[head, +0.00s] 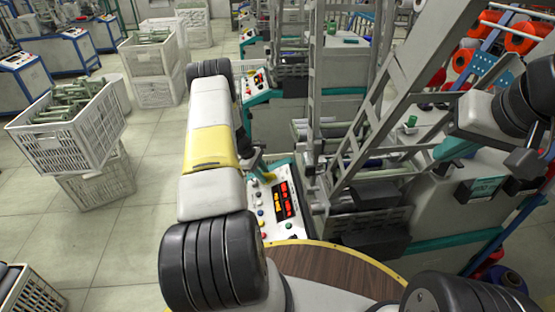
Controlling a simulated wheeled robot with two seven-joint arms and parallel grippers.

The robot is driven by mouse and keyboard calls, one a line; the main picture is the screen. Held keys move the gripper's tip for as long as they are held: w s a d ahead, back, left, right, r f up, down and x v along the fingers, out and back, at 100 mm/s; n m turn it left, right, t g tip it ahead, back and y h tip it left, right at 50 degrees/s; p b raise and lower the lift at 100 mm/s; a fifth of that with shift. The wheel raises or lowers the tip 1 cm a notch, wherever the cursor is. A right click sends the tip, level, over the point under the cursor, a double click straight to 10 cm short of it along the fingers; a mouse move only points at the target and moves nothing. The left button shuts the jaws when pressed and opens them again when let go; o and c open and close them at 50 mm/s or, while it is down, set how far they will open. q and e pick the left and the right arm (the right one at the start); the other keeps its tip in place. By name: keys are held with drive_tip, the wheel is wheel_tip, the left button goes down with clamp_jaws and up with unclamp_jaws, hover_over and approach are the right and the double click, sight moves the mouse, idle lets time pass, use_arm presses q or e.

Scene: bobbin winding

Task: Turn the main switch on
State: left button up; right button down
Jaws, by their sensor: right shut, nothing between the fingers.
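The near control panel (270,228) is a white sloped face with red lit displays and several coloured buttons, in the middle of the head view. I cannot tell which control is the main switch; part of the panel is hidden by my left arm. My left gripper (259,169) is mostly hidden behind my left forearm, at the upper end of this panel. Whether its fingers touch anything cannot be seen. My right gripper (524,164) is at the right edge, shut and empty, above the machine's grey housing and well away from the panel.
The winding machine's slanted metal frame (410,85) stands between my arms. A second control panel (257,83) is further back. White crates (68,140) with bobbins stand at left on the tiled floor.

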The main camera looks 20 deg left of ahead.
use_arm(q)
drive_tip(key=shift+o, duration=0.5)
drive_tip(key=v, duration=0.7)
drive_tip(key=shift+r, duration=0.35)
drive_tip(key=shift+a, duration=0.1)
drive_tip(key=s+d+r+m, duration=0.2)
drive_tip(key=d+r+m, duration=0.15)
drive_tip(key=r, duration=0.65)
drive_tip(key=s+d+r+m+t+y, duration=0.15)
drive_tip(key=d+r, duration=0.25)
drive_tip(key=r, duration=0.6)
drive_tip(key=s+d+r+m, duration=0.3)
drive_tip(key=d+r, duration=0.1)
drive_tip(key=r, duration=0.6)
drive_tip(key=s+d+r+m, duration=0.2)
drive_tip(key=s+d+r, duration=0.1)
drive_tip(key=s+r, duration=0.25)
drive_tip(key=s+d+r+m, duration=0.3)
drive_tip(key=s+d+r, duration=0.1)
drive_tip(key=s, duration=0.3)
drive_tip(key=s+d+r+m+t, duration=0.1)
drive_tip(key=s+m, duration=0.3)
drive_tip(key=s, duration=0.9)
drive_tip(key=shift+d+r+m+t+y, duration=0.35)
drive_tip(key=shift+d+t+y, duration=0.1)
drive_tip(key=shift+d+t, duration=0.3)
